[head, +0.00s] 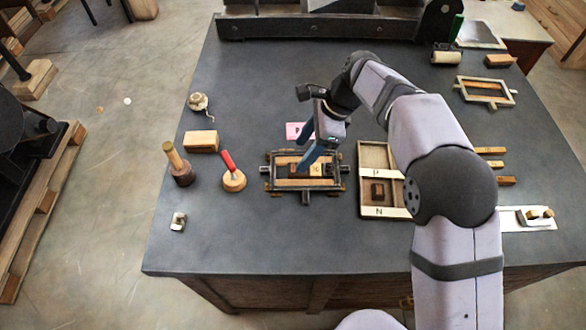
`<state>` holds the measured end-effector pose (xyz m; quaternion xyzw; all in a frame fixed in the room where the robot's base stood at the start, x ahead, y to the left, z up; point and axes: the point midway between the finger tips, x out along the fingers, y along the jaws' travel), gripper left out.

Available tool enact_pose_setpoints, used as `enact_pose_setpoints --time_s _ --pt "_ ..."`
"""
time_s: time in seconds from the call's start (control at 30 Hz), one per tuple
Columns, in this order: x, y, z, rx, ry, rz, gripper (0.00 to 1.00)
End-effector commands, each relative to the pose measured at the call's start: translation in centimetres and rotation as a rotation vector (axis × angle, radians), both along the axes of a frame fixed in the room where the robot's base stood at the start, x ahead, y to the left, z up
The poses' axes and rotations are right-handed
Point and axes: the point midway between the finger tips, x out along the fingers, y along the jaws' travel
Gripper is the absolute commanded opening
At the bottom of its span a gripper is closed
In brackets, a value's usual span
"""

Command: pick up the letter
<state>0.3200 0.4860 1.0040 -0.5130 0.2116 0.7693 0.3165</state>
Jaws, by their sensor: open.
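A metal frame (333,185) lies on the dark table below my gripper. It holds wooden strips and a short row of small blocks, including a light block with a dark mark (316,170). A tray (363,170) to its right has compartments labelled P and N; a dark letter block (378,192) lies in the N compartment. A pink card (293,130) with a small mark lies just behind the frame. My gripper (305,150) is open, its blue fingers above the frame and pointing down-left. Whether the fingers touch anything is unclear; they hide part of the frame's back edge.
Left of the frame stand a red-handled tool (233,177), a wooden mallet (180,165), a wooden block (201,141) and a string ball (198,102). Wooden bars (490,165) and a white sheet (520,224) lie right of my arm. The table's front left is mostly clear.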

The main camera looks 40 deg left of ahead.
Motion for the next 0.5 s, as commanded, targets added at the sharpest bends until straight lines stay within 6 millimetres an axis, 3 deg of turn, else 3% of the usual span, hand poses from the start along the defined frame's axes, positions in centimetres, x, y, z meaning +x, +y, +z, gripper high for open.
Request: enact_pose_setpoints --time_s 0.5 --pt "-0.8 0.6 -2.8 -0.004 0.001 0.002 0.53"
